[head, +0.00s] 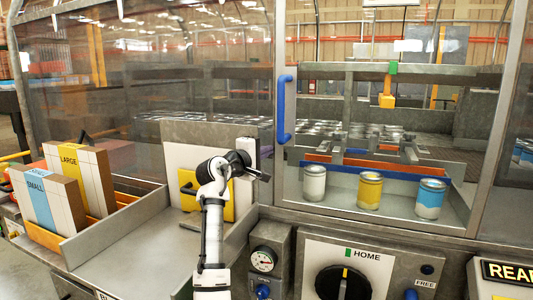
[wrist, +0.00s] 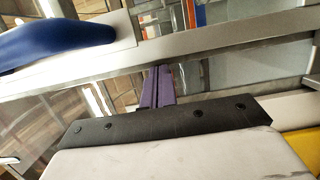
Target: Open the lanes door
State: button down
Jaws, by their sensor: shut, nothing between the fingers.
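The lanes door is a clear pane in a grey metal frame (head: 279,60) at the right of the head view. It looks shut, covering the lanes behind it. Its upright blue handle (head: 286,108) is on the left edge. The handle also shows large at the upper left of the wrist view (wrist: 55,42). My gripper (head: 264,177) is below and left of the handle, apart from it. Its purple fingers (wrist: 158,84) are together and empty in the wrist view, pointing toward the grey frame bar. In the head view the fingertips are too small to make out clearly.
Behind the pane stand a white can (head: 313,184), a yellow-labelled can (head: 369,190) and a blue-labelled can (head: 430,198). A panel with a black HOME dial (head: 343,283) and a gauge (head: 263,260) sits below. Boxes marked SMALL (head: 38,205) and LARGE (head: 78,172) stand left.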

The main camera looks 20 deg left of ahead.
aim_at(420, 167)
jog(key=d+p, duration=0.2)
jog(key=d, duration=1.1)
jog(key=s+d+p, duration=0.1)
jog(key=d+p, duration=0.1)
jog(key=d, duration=1.2)
jog(key=d+p, duration=0.2)
jog(key=d, duration=1.1)
jog(key=shift+s+d, duration=0.15)
jog(key=shift+d, duration=0.2)
